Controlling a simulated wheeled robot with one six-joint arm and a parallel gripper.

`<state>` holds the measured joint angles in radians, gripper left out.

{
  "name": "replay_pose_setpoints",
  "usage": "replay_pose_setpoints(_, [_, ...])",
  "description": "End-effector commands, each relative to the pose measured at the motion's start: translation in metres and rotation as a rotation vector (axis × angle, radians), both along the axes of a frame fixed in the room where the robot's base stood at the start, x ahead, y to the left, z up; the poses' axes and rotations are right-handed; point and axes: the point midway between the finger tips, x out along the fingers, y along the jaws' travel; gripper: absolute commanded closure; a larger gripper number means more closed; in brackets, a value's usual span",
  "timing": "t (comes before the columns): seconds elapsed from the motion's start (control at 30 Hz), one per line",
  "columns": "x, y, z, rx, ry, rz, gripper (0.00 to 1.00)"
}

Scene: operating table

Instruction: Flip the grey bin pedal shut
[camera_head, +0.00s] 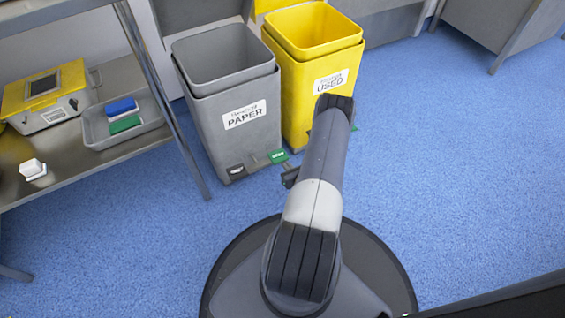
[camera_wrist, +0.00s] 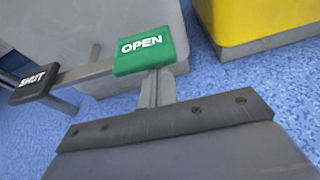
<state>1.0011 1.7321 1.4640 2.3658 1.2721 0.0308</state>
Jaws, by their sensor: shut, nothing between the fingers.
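The grey bin (camera_head: 240,125), labelled PAPER, stands open on the floor with its grey lid (camera_head: 200,12) raised at the back. At its front foot is a pedal bar with a green OPEN pad (camera_head: 278,156) on the right and a black SHUT pad (camera_head: 236,170) on the left. In the wrist view the green pad (camera_wrist: 152,52) is close ahead and the black SHUT pad (camera_wrist: 32,84) is further left. My gripper (camera_wrist: 158,82) is shut and empty, its tips right by the green pad's near edge; I cannot tell whether they touch.
A yellow bin (camera_head: 305,110) labelled USED stands open right beside the grey bin. A metal shelf (camera_head: 120,78) with a yellow-topped box (camera_head: 45,95) and a grey tray (camera_head: 95,130) is at the left. The blue floor (camera_head: 450,160) at the right is clear.

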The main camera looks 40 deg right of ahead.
Motion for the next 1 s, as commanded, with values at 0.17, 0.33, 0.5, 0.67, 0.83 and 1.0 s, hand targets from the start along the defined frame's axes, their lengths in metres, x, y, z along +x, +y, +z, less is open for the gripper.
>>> replay_pose_setpoints(0.17, [-0.006,-0.001,0.015,-0.100,0.020,0.000,1.00])
replay_pose_setpoints(0.33, [-0.005,0.000,0.025,-0.097,0.018,0.000,1.00])
replay_pose_setpoints(0.5, [-0.005,0.002,0.031,-0.094,0.019,0.001,1.00])
replay_pose_setpoints(0.67, [-0.005,0.003,0.035,-0.094,0.019,0.001,1.00])
replay_pose_setpoints(0.83, [-0.004,0.004,0.037,-0.095,0.016,0.002,1.00])
replay_pose_setpoints(1.0, [-0.004,0.004,0.038,-0.095,0.014,0.002,1.00])
